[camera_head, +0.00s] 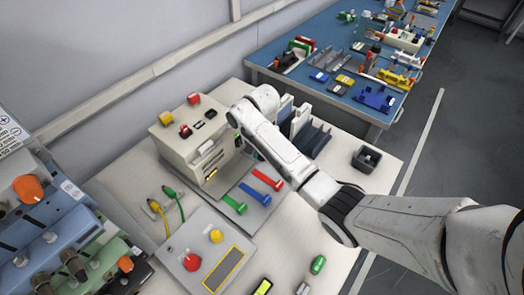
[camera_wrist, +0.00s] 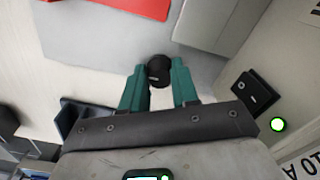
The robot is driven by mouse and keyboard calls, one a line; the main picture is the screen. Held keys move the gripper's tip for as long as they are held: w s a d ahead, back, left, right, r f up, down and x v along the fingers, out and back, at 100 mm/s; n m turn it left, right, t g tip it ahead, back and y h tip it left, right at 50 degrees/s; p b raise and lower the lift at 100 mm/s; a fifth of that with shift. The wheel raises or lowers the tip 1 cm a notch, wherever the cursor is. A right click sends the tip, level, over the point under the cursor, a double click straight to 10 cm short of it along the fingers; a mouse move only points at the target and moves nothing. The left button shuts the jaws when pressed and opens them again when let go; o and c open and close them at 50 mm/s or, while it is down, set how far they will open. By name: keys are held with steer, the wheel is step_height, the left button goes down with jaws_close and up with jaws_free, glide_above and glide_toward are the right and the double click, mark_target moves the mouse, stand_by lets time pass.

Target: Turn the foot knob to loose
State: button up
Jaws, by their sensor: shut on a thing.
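A round black knob (camera_wrist: 158,76), which I take for the foot knob, sits between the teal fingers of my gripper (camera_wrist: 157,66) in the wrist view. My gripper is shut on it. Any marking for loose or tight is not visible, so I cannot tell how the knob is turned. In the head view a cream machine box (camera_head: 180,140) with red and yellow knobs stands on the white table. My arm reaches to its right side; my fingers and the black knob are hidden there.
In the wrist view, a cream panel with a black switch (camera_wrist: 255,93) and a lit green lamp (camera_wrist: 278,125) is close on the right. In the head view, red (camera_head: 268,179) and green (camera_head: 234,204) handled pieces lie before the box. A black bin (camera_head: 367,158) stands right.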

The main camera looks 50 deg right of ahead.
jaws_close()
